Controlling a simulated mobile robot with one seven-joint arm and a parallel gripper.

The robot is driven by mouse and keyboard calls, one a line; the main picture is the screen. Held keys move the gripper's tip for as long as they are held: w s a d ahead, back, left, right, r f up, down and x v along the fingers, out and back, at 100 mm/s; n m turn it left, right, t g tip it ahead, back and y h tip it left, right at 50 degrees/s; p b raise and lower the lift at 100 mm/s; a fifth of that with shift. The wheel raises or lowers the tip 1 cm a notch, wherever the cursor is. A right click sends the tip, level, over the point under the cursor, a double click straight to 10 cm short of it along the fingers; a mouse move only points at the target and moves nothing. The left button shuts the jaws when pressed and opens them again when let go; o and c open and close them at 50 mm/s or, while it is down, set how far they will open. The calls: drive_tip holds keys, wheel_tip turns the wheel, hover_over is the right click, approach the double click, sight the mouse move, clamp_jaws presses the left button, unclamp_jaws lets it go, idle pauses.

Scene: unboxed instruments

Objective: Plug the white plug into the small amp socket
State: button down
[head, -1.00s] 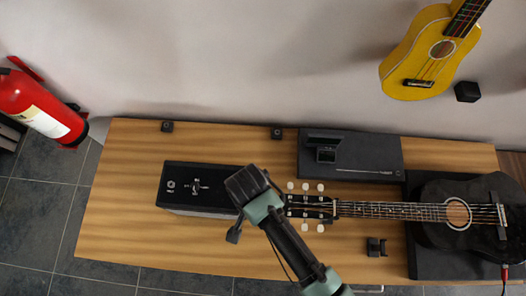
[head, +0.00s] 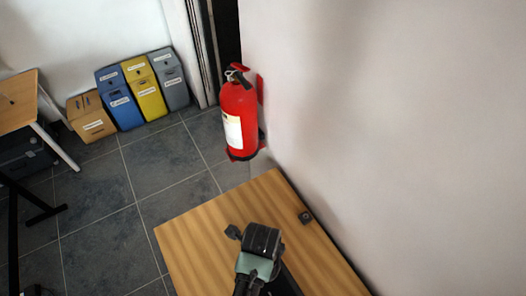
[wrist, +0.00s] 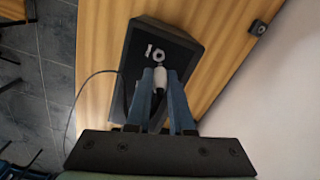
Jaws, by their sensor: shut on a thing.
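In the wrist view my gripper (wrist: 161,80) is shut on the white plug (wrist: 160,88), which sits between its two blue-grey fingers. A thin dark cable (wrist: 90,76) loops out to the left. The small black amp (wrist: 185,50) lies on the table just beyond the fingertips. Its pale ring-shaped socket (wrist: 158,56) shows right past the plug's tip, with a white mark beside it. I cannot tell whether the plug touches the socket or is in it. In the head view my gripper (head: 262,240) is over the table, and the plug and socket are hidden.
The wooden table (head: 200,235) has bare wood around the amp. A small black block (head: 305,217) stands by its wall edge. A red fire extinguisher (head: 238,118) hangs on the wall. Several coloured boxes (head: 150,98) stand on the tiled floor at the back left.

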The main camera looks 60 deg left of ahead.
drive_tip(key=shift+w+a, duration=0.1)
drive_tip(key=shift+s+d+f, duration=0.1)
drive_tip(key=shift+s+d, duration=0.1)
drive_tip(key=shift+s, duration=0.05)
drive_tip(key=shift+f, duration=0.2)
wheel_tip(320, 180, down, 3)
drive_tip(key=shift+r+b, duration=0.2)
drive_tip(key=shift+b, duration=0.55)
drive_tip(key=shift+f+b, duration=0.9)
drive_tip(key=shift+b, duration=0.1)
drive_tip(key=shift+p, duration=0.8)
drive_tip(key=shift+f+b, duration=0.75)
drive_tip(key=shift+f, duration=0.3)
idle(0.6)
